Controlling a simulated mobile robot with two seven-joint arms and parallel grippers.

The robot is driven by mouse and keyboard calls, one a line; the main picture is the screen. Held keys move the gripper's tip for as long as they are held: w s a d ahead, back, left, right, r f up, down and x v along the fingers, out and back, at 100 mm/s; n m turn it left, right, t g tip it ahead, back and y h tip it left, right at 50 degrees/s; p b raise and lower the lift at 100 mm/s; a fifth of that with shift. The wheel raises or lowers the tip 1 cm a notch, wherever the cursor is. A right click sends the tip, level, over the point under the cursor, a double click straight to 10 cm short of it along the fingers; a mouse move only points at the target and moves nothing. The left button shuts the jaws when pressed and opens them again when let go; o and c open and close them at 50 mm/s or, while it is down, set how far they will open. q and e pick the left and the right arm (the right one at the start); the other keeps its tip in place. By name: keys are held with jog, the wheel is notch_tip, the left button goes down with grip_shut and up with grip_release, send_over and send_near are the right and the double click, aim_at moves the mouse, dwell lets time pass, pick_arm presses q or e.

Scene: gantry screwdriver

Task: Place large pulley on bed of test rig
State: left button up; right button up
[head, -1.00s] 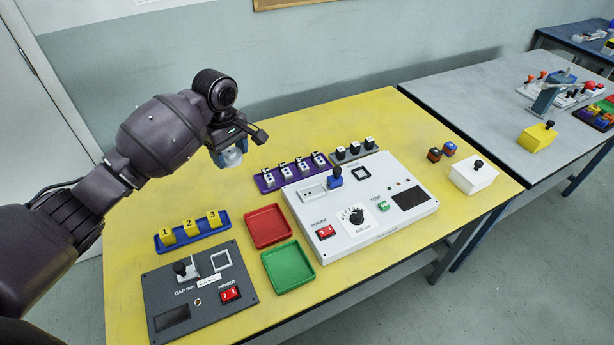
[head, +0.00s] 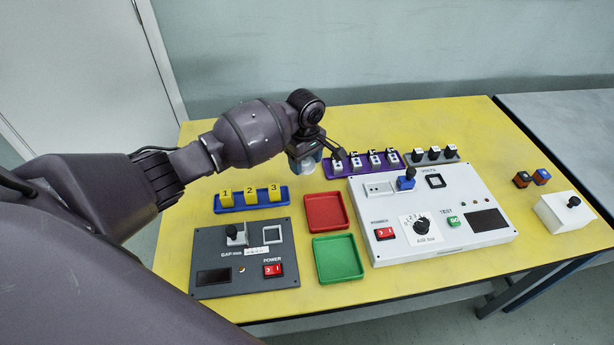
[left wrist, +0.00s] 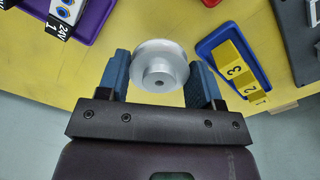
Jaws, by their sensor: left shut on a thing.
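The large pulley, a silver-grey disc with a smaller hub and a dark centre hole, sits between the two blue fingers of my left gripper in the left wrist view (left wrist: 160,70). My right gripper is out of view.
On the yellow table stand a grey gap panel (head: 213,249), a blue rack of numbered yellow blocks (head: 238,209), red (head: 326,211) and green (head: 338,258) trays, a large white panel (head: 470,192), a purple rack (head: 365,169) and a white box (head: 555,219). A grey table (head: 570,120) adjoins at right.

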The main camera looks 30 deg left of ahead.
aim_at(305, 183)
pick_arm(q)
jog(key=shift+f, duration=0.45)
notch_tip(305, 183, down, 5)
jog(key=shift+b, duration=0.85)
jog(key=shift+r, duration=0.1)
jog(key=o, duration=0.7)
jog(key=shift+c, duration=0.2)
